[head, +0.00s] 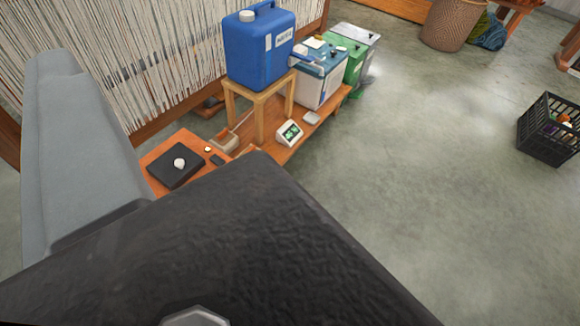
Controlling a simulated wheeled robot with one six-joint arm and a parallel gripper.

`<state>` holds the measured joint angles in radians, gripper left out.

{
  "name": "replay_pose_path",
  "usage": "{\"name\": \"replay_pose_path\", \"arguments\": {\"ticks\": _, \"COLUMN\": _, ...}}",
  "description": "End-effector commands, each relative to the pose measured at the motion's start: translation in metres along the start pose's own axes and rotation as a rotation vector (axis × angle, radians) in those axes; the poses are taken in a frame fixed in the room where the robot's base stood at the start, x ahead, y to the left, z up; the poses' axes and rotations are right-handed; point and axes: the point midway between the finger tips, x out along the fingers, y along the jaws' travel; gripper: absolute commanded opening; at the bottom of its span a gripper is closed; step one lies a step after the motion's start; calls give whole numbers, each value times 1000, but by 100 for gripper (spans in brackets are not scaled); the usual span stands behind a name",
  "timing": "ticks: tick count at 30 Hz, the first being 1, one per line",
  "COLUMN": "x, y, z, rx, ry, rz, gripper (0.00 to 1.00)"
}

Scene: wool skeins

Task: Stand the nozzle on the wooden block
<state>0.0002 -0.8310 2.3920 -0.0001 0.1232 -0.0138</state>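I cannot make out the nozzle for certain. A small white rounded piece (179,163) sits on a flat black pad or box on the low orange-brown bench; it is too small to name. A light brown block-like piece (224,143) lies on the bench beside the wooden stool; it may be the wooden block. A large dark body, which seems to be my own gripper housing, fills the bottom of the view.
A blue canister (258,50) stands on the wooden stool (260,97). Behind it are a white-and-blue box (320,88) and a green container (355,70). A small display device (289,133) sits on the bench. A black crate (548,130) stands right; the floor between is clear.

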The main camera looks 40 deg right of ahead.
Motion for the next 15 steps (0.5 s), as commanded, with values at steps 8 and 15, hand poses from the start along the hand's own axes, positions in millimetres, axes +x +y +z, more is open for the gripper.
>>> {"name": "replay_pose_path", "arguments": {"ticks": 8, "x": -34, "y": 0, "z": -14, "rx": 14, "ry": 64, "rz": 0, "gripper": 54}}
{"name": "replay_pose_path", "arguments": {"ticks": 15, "x": -34, "y": 0, "z": -14, "rx": 14, "ry": 65, "rz": 0, "gripper": 54}}
